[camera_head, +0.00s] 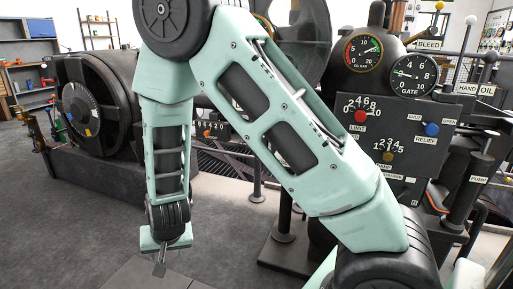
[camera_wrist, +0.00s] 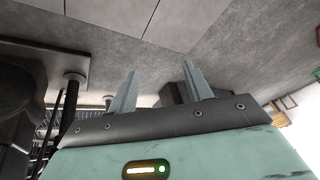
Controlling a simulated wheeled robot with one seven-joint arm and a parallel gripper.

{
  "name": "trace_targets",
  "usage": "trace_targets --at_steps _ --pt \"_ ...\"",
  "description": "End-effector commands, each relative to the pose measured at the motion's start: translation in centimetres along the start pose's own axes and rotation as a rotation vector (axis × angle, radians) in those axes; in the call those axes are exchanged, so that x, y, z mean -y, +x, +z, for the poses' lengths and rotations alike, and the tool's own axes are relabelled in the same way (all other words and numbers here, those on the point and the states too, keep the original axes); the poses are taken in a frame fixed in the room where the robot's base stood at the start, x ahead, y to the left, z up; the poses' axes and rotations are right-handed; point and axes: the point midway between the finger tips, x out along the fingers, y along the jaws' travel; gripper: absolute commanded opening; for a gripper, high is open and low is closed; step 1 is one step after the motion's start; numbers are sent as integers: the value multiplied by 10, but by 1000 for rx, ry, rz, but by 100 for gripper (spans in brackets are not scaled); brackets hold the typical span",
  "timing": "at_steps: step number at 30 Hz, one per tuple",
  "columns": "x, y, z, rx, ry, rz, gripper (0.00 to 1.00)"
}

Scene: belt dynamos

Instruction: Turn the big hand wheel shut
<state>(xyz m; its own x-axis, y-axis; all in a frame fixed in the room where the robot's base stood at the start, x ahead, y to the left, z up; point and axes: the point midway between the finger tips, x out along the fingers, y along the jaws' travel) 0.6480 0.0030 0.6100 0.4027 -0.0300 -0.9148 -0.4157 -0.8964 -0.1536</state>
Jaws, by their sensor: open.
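I cannot surely pick out the big hand wheel. A large round rim (camera_head: 325,40) shows partly behind my arm at the top of the head view, and my arm hides much of it. My gripper (camera_head: 159,266) hangs low at the left of the machine, pointing down over the floor. In the wrist view my gripper (camera_wrist: 160,86) has its two fingers apart, with nothing between them but a view of the floor.
A control panel (camera_head: 407,112) with a red knob (camera_head: 360,116) and a blue knob (camera_head: 432,129) stands at the right. Above it are two gauges, one marked GATE (camera_head: 412,75). A dark round machine (camera_head: 82,108) stands at the left. Grey floor (camera_head: 60,220) is open at the front left.

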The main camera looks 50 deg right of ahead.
Motion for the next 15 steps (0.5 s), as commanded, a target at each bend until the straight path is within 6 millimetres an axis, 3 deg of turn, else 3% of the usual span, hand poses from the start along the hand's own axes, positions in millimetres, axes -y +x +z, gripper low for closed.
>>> trace_targets --at_steps 1,3,6,10,12,15 --pt "-24 28 -17 -75 61 69 50" --pt "-60 56 -45 -205 139 159 50" --pt "-116 82 -82 -407 212 291 50" --pt "-189 90 -128 -704 242 453 50" --pt "-223 84 -149 -869 226 530 50" --pt "-258 67 -173 -1095 174 612 50"
